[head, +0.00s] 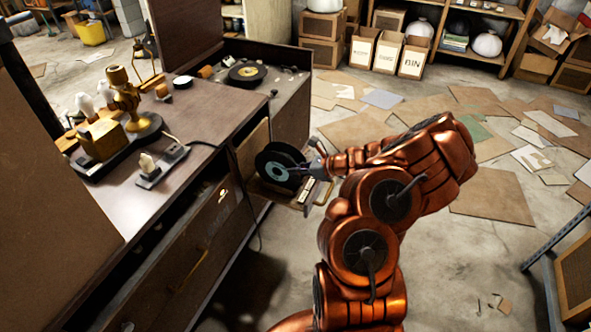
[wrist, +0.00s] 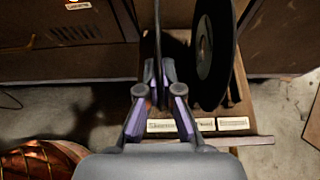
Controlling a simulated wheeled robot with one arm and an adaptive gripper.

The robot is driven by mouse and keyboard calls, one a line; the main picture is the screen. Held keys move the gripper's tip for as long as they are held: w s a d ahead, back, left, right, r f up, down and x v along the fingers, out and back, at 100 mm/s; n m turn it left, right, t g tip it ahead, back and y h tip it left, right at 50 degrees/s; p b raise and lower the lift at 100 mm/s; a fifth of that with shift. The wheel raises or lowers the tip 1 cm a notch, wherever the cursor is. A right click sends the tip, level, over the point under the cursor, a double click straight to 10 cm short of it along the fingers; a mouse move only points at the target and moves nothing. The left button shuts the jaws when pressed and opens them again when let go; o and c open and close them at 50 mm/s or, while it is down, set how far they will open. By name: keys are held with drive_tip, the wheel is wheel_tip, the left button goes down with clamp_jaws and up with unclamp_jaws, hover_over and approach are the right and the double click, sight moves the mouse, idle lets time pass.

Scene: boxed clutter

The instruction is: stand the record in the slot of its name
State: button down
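A dark record with a pale blue label (head: 276,172) stands upright at the pull-out rack in the cabinet's open bay. In the wrist view this record (wrist: 157,35) is seen edge-on between the fingertips of my gripper (wrist: 158,88), which are closed together on it. In the head view my gripper (head: 306,170) reaches in from the right. A second black record (wrist: 215,52) stands upright to the right, apart from the held one. The rack (wrist: 262,140) carries several pale name tags (wrist: 168,126) along its front edge; their words are too small to read. Whether the held record's bottom touches the rack is hidden.
The wooden cabinet (head: 190,235) stands left of my arm. A turntable (head: 247,72) and a brass device (head: 125,100) are on top. Boards and papers litter the floor (head: 370,130). A metal-framed shelf (head: 548,262) stands at the lower right.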

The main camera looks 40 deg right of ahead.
drive_tip(key=shift+f, duration=0.4)
idle(0.4)
drive_tip(key=c, duration=1.2)
unclamp_jaws()
drive_tip(key=shift+c, duration=0.2)
drive_tip(key=shift+s+d+r, duration=0.1)
drive_tip(key=shift+r, duration=0.05)
drive_tip(key=r+p+v, duration=0.1)
drive_tip(key=p+v, duration=0.6)
drive_tip(key=v, duration=0.1)
drive_tip(key=shift+p, duration=0.35)
drive_tip(key=shift+r, duration=0.2)
idle(0.3)
idle(0.5)
